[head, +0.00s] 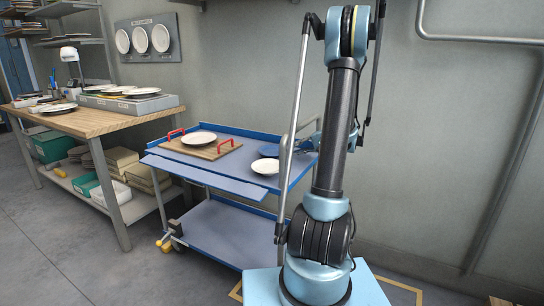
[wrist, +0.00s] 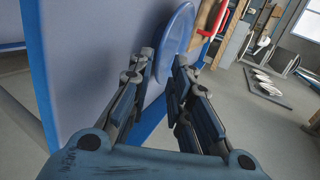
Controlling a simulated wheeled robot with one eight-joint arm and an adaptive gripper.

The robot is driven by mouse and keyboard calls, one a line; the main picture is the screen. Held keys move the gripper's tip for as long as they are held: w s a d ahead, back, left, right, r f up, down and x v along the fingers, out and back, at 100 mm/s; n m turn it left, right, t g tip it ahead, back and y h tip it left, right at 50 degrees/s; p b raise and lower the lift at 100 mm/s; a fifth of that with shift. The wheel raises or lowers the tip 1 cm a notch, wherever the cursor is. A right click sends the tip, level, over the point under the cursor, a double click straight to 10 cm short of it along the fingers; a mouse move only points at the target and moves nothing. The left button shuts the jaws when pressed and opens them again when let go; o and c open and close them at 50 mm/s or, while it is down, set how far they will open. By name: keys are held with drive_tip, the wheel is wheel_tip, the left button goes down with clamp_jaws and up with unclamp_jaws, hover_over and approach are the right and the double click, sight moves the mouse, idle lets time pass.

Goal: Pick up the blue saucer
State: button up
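The blue saucer (head: 269,150) lies at the right back of the trolley's blue-grey top, partly overlapped by the arm area. In the wrist view the saucer (wrist: 176,38) appears edge-on and upright because the picture is rolled. My gripper (wrist: 163,66) has its two fingers apart, one on each side of the saucer's near rim. A gap shows between the fingers and the rim, and I cannot tell whether either finger touches it.
The trolley (head: 215,187) also carries a white plate (head: 265,167) near the saucer and a wooden board (head: 178,148) with red handles holding another plate (head: 199,138). A workbench (head: 88,122) stands left. The wall is close behind; floor is clear in front.

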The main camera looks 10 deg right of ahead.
sight(272, 153)
drive_tip(key=shift+s+x, duration=0.2)
drive_tip(key=shift+x, duration=3.05)
clamp_jaws()
